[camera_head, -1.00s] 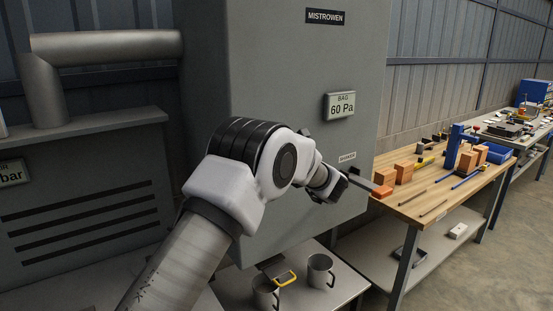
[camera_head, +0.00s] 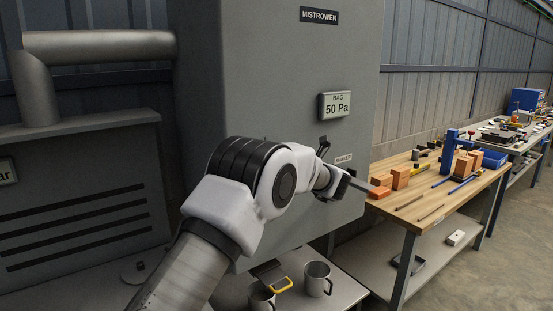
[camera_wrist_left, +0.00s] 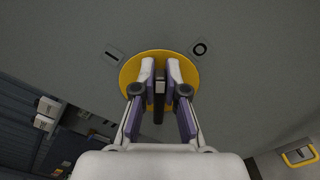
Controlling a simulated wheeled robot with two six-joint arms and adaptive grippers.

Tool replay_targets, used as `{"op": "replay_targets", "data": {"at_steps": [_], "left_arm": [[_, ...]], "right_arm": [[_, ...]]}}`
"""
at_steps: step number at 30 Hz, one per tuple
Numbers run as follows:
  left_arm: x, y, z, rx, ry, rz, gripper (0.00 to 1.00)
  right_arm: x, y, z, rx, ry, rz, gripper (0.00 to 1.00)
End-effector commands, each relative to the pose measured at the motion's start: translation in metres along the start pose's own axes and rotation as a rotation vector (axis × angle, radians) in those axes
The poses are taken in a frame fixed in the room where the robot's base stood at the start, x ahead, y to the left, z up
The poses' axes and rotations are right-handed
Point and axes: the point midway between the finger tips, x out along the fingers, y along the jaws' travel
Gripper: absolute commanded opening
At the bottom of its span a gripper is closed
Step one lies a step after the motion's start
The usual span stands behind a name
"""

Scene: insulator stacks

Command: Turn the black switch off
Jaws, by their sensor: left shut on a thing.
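The black switch (camera_wrist_left: 159,112) is a dark handle on a round yellow plate (camera_wrist_left: 130,72) on the grey cabinet face, in the left wrist view. An "I" mark (camera_wrist_left: 115,54) is at the plate's upper left and an "O" mark (camera_wrist_left: 199,47) at its upper right. My left gripper (camera_wrist_left: 160,76) is shut on the switch, with one finger on each side. The fingers hide part of the handle, so I cannot tell which mark it points to. In the head view my left gripper (camera_head: 343,183) is at the cabinet's lower right, and the switch is hidden there.
The grey cabinet (camera_head: 270,60) carries a display (camera_head: 335,106) reading 50 Pa and a "SHAKER" label (camera_head: 343,158). Metal mugs (camera_head: 316,278) stand on a low shelf below my arm. A wooden bench (camera_head: 440,195) with orange blocks (camera_head: 381,181) is close on the right.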

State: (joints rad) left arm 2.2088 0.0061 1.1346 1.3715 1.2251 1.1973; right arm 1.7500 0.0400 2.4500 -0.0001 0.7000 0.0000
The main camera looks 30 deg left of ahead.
Motion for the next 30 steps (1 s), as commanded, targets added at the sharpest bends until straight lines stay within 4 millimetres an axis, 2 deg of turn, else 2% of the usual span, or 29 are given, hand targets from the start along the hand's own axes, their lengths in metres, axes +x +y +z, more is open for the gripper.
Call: {"op": "replay_targets", "data": {"at_steps": [18, 30], "left_arm": [[0.0, -0.014, -0.002, 0.531, -0.003, 0.002, 0.0], [0.0, -0.018, -0.005, 0.672, -0.004, 0.003, 0.0]], "right_arm": [[-0.011, 0.0, 0.0, 0.0, 0.0, 0.0, 0.4], [-0.014, 0.0, 0.0, 0.0, 0.0, 0.0, 0.4]]}}
